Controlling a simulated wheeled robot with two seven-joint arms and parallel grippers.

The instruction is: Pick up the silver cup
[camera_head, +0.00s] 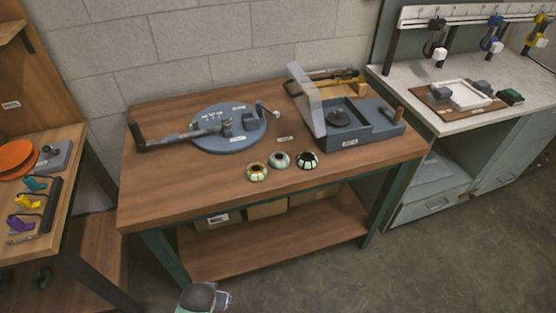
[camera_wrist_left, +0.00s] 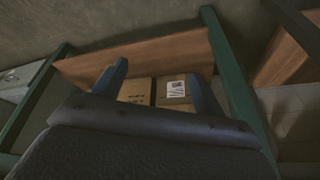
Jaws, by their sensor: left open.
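The silver cup (camera_head: 279,159) stands near the front edge of the wooden workbench, in the middle of a group of three small cups. A gold cup (camera_head: 257,172) is at its left and a black cup (camera_head: 307,160) at its right. My left gripper (camera_wrist_left: 158,88) is open and empty in the left wrist view, facing the cardboard boxes under the bench. Part of my left arm shows at the bottom edge of the head view, well below and in front of the cups. No cup shows in the wrist view. My right gripper is not in view.
Behind the cups are a round blue-grey fixture (camera_head: 228,128) at left and a grey box with a clear raised lid (camera_head: 365,122) at right. The bench's front left top is clear. Cardboard boxes (camera_wrist_left: 175,91) sit on the lower shelf. Another table (camera_head: 60,215) stands left.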

